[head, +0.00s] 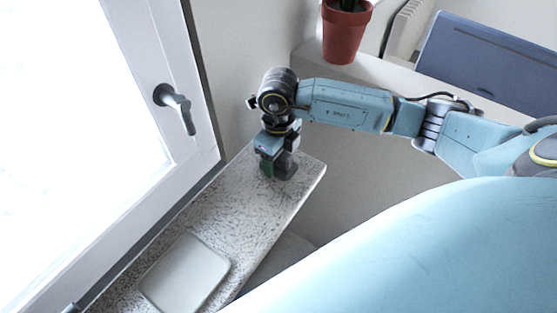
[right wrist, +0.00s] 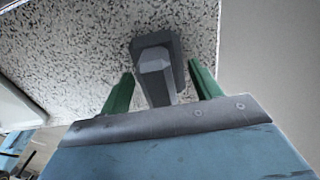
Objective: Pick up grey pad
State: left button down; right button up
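A dark grey block-like thing, perhaps the grey pad (right wrist: 157,62), has a wide base and a narrower upright part. It stands on the speckled sill. My right gripper (right wrist: 162,78) points down over it, with one green finger on each side. The fingers are apart, and narrow gaps seem to show beside the grey part. In the head view my right gripper (head: 273,167) is low at the sill's far end and partly hides the grey thing (head: 289,168). My left gripper is not in view.
A flat pale grey tray-like thing (head: 186,274) lies on the near part of the speckled sill (head: 237,222). A window with a handle (head: 176,106) borders the sill on the left. A potted plant (head: 343,32) stands behind my right arm. The sill between is clear.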

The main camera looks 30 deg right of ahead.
jog(key=c, duration=0.7)
jog(key=shift+o, duration=0.2)
jog(key=shift+r, duration=0.15)
jog(key=shift+s+r, duration=0.2)
jog(key=r, duration=0.4)
jog(key=r+b, duration=0.1)
jog(key=r, duration=0.1)
jog(key=shift+s+a+r, duration=0.15)
jog(key=shift+s+a, duration=0.1)
jog(key=shift+s, duration=0.15)
jog(key=s+a+p, duration=0.2)
jog(key=s+a, duration=0.1)
jog(key=s, duration=0.5)
jog(key=s+a+p, duration=0.3)
jog(key=s+a, duration=0.1)
jog(key=s, duration=0.5)
jog(key=shift+s, duration=0.15)
jog(key=shift+a, duration=0.1)
